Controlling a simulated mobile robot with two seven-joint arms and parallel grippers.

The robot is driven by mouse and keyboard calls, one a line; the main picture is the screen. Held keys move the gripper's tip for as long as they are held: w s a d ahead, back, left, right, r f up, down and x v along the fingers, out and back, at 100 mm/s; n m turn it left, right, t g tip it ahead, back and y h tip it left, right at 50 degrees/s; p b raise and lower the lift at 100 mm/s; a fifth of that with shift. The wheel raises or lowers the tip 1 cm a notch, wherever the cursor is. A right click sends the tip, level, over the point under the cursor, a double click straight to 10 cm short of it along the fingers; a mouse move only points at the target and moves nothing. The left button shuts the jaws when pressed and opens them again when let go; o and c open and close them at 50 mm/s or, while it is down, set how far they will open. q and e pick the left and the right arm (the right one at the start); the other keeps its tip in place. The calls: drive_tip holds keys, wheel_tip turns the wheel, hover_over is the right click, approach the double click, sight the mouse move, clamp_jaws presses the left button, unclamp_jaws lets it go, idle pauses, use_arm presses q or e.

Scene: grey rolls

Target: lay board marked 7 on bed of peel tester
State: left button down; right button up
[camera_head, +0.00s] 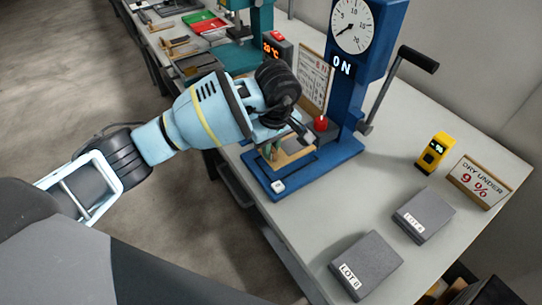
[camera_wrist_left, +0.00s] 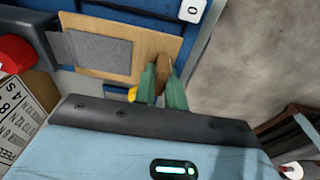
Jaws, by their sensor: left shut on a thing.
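My left gripper (camera_head: 272,150) reaches over the blue bed (camera_head: 311,176) of the peel tester (camera_head: 349,75). Its green fingers (camera_wrist_left: 163,83) are shut on the edge of a tan wooden board (camera_wrist_left: 155,47) with a grey patch (camera_wrist_left: 97,52) on it. In the head view the board (camera_head: 295,156) shows partly below the gripper, over the bed. I cannot tell whether it touches the bed. No number is readable on the board. My right gripper is not in view.
Grey blocks marked LOT 8 (camera_head: 366,265) and LOT 4 (camera_head: 424,215) lie at the right. A yellow meter (camera_head: 433,153) and a DRY UNDER 9 % sign (camera_head: 481,181) stand behind. A red knob (camera_head: 321,123) is close beside the gripper.

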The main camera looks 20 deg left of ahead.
sight(271, 158)
use_arm(q)
drive_tip(key=shift+f, duration=1.85)
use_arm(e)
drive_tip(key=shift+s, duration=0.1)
use_arm(q)
drive_tip(key=shift+f, duration=0.1)
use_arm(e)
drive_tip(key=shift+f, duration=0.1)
use_arm(q)
drive_tip(key=c, duration=1.5)
unclamp_jaws()
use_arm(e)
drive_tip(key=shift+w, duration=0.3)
use_arm(q)
drive_tip(key=shift+o, duration=0.2)
drive_tip(key=r, duration=0.8)
drive_tip(key=s+d+r, duration=0.1)
drive_tip(key=r, duration=0.3)
drive_tip(key=shift+r, duration=0.1)
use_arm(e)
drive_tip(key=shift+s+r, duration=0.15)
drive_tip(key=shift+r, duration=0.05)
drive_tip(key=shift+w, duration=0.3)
